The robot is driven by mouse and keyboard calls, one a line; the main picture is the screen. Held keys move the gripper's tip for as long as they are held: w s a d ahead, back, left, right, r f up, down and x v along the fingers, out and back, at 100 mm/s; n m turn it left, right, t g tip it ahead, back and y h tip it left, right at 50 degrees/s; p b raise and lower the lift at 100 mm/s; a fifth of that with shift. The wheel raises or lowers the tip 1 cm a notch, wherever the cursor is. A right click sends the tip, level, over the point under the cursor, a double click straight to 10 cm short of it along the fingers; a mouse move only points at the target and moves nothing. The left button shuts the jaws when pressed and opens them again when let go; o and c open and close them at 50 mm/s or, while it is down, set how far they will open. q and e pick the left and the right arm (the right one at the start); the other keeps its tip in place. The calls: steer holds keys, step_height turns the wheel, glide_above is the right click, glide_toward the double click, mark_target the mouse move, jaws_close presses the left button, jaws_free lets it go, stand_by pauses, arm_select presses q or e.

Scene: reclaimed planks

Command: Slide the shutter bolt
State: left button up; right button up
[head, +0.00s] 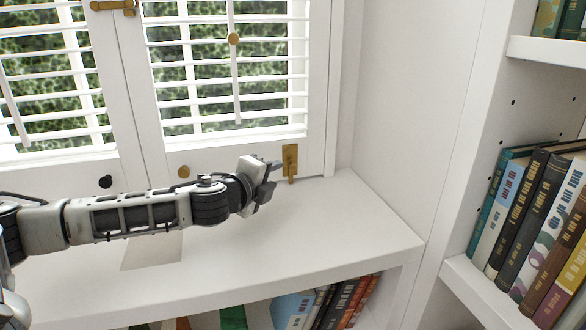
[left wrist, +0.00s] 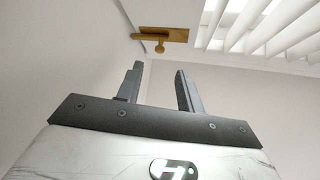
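A brass shutter bolt (head: 290,161) is mounted upright at the lower right corner of the right shutter panel, just above the sill. In the left wrist view the bolt (left wrist: 172,35) shows as a long brass plate and bar with a small round knob, beyond the fingertips. My left gripper (head: 271,179) is just left of the bolt and a little below its middle. In the left wrist view my left gripper (left wrist: 159,72) has its fingers apart with nothing between them. A gap shows between the fingertips and the knob. My right gripper is not in view.
A white sill (head: 345,215) runs under the shutters, with clear room at its right. Another brass latch (head: 112,5) joins the panels higher up. A bookshelf (head: 545,50) with several books stands at the right.

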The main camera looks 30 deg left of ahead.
mark_target(291, 167)
arm_select(q)
steer(key=b+x, duration=0.1)
steer(key=x, duration=0.9)
steer(key=shift+w+f, duration=0.1)
steer(key=shift+w, duration=0.2)
jaws_close()
